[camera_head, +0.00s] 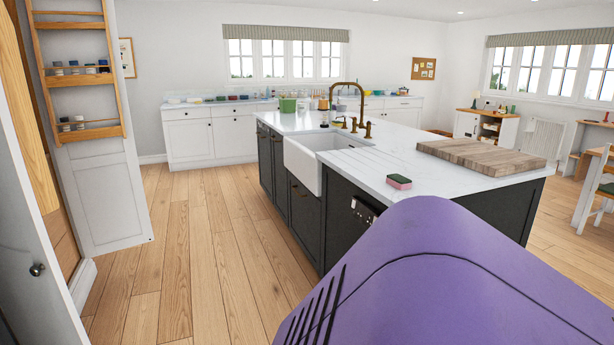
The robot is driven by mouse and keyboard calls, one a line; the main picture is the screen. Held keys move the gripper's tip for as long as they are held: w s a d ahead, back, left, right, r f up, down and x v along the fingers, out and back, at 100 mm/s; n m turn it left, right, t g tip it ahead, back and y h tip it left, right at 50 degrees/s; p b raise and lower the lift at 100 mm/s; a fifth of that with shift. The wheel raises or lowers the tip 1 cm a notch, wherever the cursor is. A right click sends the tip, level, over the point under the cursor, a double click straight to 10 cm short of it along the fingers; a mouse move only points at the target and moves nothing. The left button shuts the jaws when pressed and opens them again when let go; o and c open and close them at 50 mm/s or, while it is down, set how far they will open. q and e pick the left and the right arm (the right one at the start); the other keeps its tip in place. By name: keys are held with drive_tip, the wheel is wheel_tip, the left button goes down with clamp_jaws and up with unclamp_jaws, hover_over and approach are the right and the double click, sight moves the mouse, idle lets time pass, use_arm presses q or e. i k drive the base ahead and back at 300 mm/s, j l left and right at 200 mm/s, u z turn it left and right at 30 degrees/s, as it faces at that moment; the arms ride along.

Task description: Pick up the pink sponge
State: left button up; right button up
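The pink sponge (399,181) lies on the white worktop of the kitchen island (372,163), near its front edge. Neither of my grippers shows in the head view. A large purple part, which seems to be my own body, fills the lower right and hides part of the island's front.
A wooden chopping board (482,155) lies behind and right of the sponge. The white sink (304,165) and brass tap (346,98) are to its left. An open door with racks (83,75) stands at left. The wooden floor (200,260) left of the island is clear.

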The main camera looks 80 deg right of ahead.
sight(401, 183)
drive_tip(key=z, duration=3.05)
